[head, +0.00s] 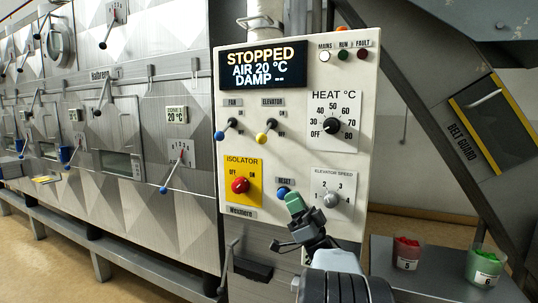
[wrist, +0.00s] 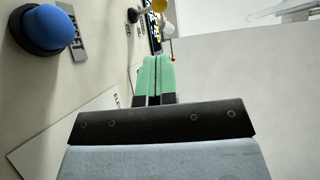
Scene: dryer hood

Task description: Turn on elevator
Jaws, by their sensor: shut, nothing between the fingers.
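The elevator switch (head: 262,138) is a lever with a yellow knob on the white control panel (head: 350,165). Its knob points down and left, away from the ON mark. The display (head: 257,65) reads STOPPED, AIR 20 °C, DAMP. My gripper (head: 293,203) has green fingertips, shut and empty, in front of the panel's lower part by the blue reset button. It is below and right of the elevator switch, apart from it. In the wrist view the closed fingers (wrist: 152,78) point toward a yellow knob (wrist: 161,5), cut off at the top edge.
The fan lever (head: 220,135) with a blue knob is left of the elevator switch. Below are the red isolator knob (head: 240,185), the blue reset button (wrist: 45,27) and the elevator speed knob (head: 331,200). The heat knob (head: 331,126) is upper right. Two cups (head: 405,255) stand at right.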

